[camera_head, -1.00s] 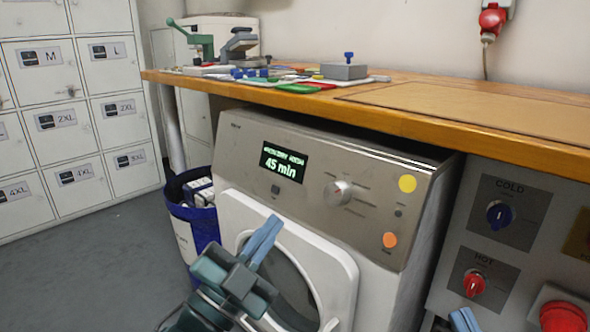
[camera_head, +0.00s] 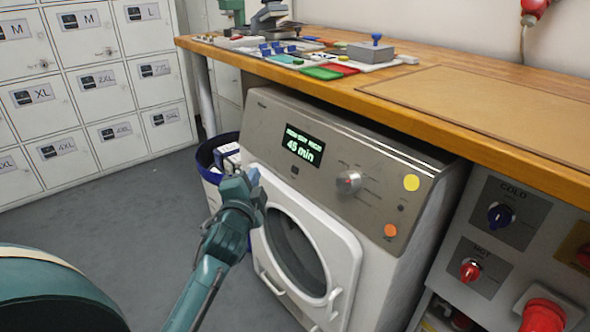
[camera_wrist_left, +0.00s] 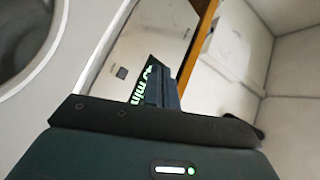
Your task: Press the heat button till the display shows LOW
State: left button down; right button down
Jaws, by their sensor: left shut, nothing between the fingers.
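The dryer's display (camera_head: 303,146) is lit and reads 45 min under a small line that I cannot read clearly. A small dark square button (camera_head: 294,169) sits below it, and also shows in the left wrist view (camera_wrist_left: 122,72). A round knob (camera_head: 348,181), a yellow button (camera_head: 411,182) and an orange button (camera_head: 390,230) are to the right. Their labels are too small to read. My left gripper (camera_head: 252,175) is shut and empty, near the panel's lower left edge, left of the square button. In the left wrist view its fingers (camera_wrist_left: 160,86) partly cover the display.
The dryer's round door (camera_head: 293,250) is closed below the panel. A wooden worktop (camera_head: 400,98) overhangs the dryer, with stamps and coloured pads. A blue bin (camera_head: 207,155) stands at its left. Red and blue valve knobs are at right. Grey floor is free at left.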

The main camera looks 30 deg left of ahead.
aim_at(295, 170)
pick_arm(q)
jog(key=shift+w+d+f+b, duration=0.5)
jog(key=shift+w+b, duration=0.35)
jog(key=shift+w, duration=0.45)
jog(key=shift+w+d+f+b, duration=0.35)
jog(key=shift+w+d+b, duration=0.35)
jog(key=shift+w, duration=0.55)
jog(key=shift+w+d+f+b, duration=0.45)
jog(key=shift+w+b, duration=0.5)
jog(key=shift+w, duration=0.35)
pick_arm(e)
jog(key=shift+a+t+y, duration=0.5)
jog(key=shift+a+y, duration=0.2)
jog(key=shift+y, duration=0.2)
pick_arm(q)
jog(key=shift+w+d+f, duration=0.15)
jog(key=shift+w, duration=0.2)
jog(key=shift+w+d, duration=0.1)
jog(key=shift+w, duration=0.2)
pick_arm(e)
jog(key=shift+f, duration=0.1)
pick_arm(q)
jog(key=shift+s+a+p, duration=0.25)
jog(key=shift+s+p, duration=0.45)
pick_arm(e)
jog(key=shift+r, duration=0.8)
